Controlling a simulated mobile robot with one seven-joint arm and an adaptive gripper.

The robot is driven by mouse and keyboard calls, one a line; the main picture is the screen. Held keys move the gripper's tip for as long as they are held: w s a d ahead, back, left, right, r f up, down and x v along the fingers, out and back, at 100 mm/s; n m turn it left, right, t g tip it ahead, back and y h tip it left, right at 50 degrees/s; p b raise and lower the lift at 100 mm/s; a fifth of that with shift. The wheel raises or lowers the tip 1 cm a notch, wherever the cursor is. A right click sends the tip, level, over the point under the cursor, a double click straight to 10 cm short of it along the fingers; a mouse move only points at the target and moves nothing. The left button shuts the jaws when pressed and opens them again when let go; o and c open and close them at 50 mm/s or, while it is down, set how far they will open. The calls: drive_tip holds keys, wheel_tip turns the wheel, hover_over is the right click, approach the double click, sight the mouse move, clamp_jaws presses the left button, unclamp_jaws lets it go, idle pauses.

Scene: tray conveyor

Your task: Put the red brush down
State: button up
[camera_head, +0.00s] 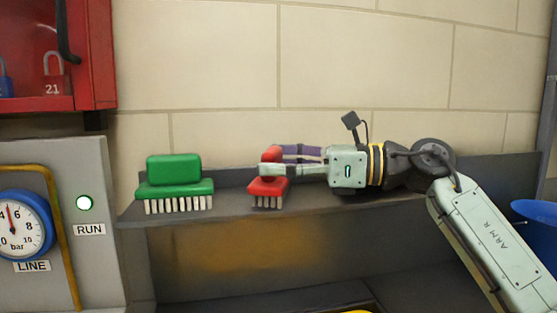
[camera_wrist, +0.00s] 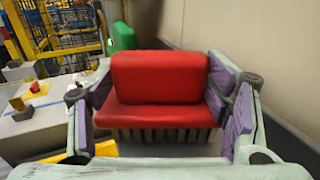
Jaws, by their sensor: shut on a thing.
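The red brush (camera_head: 266,188) is at the grey shelf, bristles down and upright, to the right of the green brush. My gripper (camera_head: 272,160) reaches in from the right and is shut on the red brush. In the wrist view the red brush (camera_wrist: 160,78) sits between the two purple-padded fingers, its pale bristles below. The bristle tips are close to the shelf surface; I cannot tell whether they touch it. The fingers hide part of the brush in the head view.
A green brush (camera_head: 175,184) stands on the shelf (camera_head: 230,210) to the left. The tiled wall (camera_head: 230,60) is close behind. A panel with a gauge (camera_head: 20,228) and a red cabinet (camera_head: 90,60) are at the left. A blue bin (camera_head: 537,212) is at the right.

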drive_tip(key=shift+f, duration=0.2)
drive_tip(key=o, duration=1.2)
drive_tip(key=shift+r, duration=0.1)
drive_tip(key=shift+r, duration=0.25)
drive_tip(key=b+v, duration=0.1)
drive_tip(key=v, duration=0.6)
drive_tip(key=shift+d+f+b, duration=0.15)
drive_tip(key=shift+d+b, duration=0.2)
drive_tip(key=shift+b, duration=0.05)
drive_tip(key=shift+s, duration=0.1)
